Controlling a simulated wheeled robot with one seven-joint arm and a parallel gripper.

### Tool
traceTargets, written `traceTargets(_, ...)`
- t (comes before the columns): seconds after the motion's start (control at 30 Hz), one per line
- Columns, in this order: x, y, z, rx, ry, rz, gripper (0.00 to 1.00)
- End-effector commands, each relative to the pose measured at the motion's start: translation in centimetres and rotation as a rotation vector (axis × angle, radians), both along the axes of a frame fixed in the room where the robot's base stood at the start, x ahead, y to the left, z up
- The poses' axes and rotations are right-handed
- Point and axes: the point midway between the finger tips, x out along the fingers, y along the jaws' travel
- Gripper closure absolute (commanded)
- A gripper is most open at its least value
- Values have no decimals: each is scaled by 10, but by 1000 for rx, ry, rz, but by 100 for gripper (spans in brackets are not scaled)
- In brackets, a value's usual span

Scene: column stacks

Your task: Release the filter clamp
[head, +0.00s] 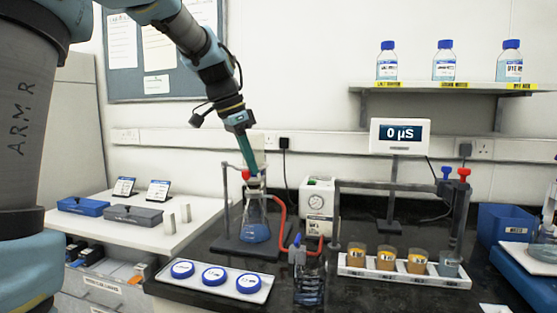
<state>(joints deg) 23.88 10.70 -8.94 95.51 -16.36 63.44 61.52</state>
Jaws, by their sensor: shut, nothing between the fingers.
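A filter flask (256,222) with blue liquid stands at the bench's middle left, on a dark stand base. A pale funnel (259,158) rises above its neck, partly hidden by my gripper. A small red part (246,174), which looks like the filter clamp, sits at the joint between funnel and flask. My gripper (254,175) points down in front of the funnel, its teal fingers shut and empty. Its tips overlap the clamp area in the picture; I cannot tell whether they touch it.
A red hose (281,212) leads right of the flask, near a white pump box (317,204). A white tray with blue-lidded dishes (252,292) lies in front. A rack of amber jars (352,270) and a metal frame stand right. Wall shelf bottles (444,62) are clear of my arm.

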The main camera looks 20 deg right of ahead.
Motion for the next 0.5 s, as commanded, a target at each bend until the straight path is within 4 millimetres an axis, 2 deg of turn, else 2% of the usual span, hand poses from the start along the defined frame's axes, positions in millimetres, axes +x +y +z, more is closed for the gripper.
traceTargets(0.5,11,77,1,-1,1,-470,100)
